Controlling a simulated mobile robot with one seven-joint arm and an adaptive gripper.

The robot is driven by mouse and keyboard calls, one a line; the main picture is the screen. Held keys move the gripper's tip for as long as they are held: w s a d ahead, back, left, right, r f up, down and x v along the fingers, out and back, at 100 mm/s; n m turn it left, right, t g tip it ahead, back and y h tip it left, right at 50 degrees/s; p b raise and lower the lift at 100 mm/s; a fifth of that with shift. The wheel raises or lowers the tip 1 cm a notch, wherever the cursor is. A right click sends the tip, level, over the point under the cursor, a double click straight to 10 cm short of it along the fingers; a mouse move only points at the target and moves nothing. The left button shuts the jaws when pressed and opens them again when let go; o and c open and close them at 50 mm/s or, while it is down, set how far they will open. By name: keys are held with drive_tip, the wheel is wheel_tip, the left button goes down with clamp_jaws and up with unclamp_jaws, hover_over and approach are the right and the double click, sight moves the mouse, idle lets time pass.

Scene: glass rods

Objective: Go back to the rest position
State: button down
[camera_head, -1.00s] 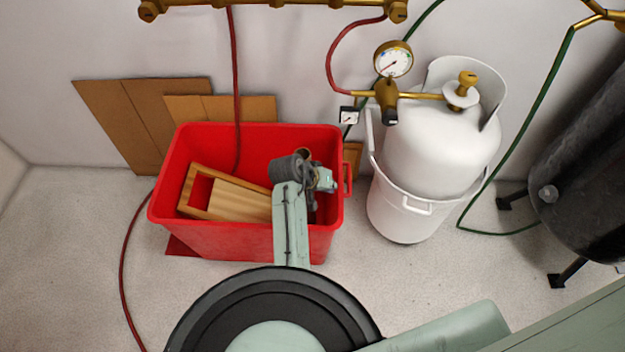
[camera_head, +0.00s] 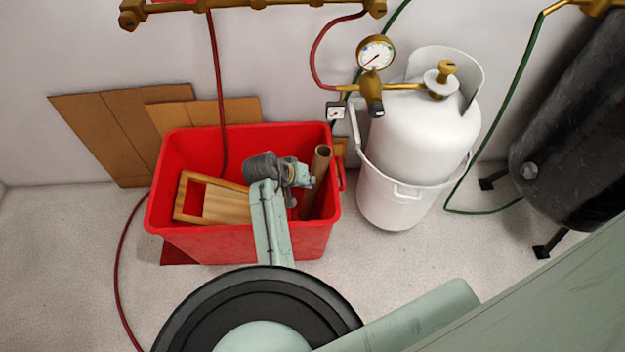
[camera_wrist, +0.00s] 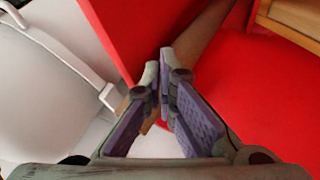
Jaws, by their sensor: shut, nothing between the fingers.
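My gripper shows in the wrist view (camera_wrist: 160,76), its two purple-padded fingers close together at the tips with nothing between them. In the head view my arm's end is over the right part of the red bin (camera_head: 185,240), and the fingers are mostly hidden beneath it. A brown tube (camera_head: 317,180) leans upright in the bin's right side, just right of my arm's end. In the wrist view a brown length, likely this tube (camera_wrist: 202,38), lies beyond the fingertips; whether they touch cannot be told.
A wooden frame piece (camera_head: 225,206) lies in the bin's left part. A white gas cylinder (camera_head: 425,140) stands in a white bucket (camera_head: 392,205) right of the bin. A dark tank (camera_head: 575,150) is far right. Cardboard (camera_head: 105,130) leans on the wall. Floor at left is mostly clear.

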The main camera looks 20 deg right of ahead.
drive_tip(key=v, duration=0.8)
drive_tip(key=shift+s, duration=0.1)
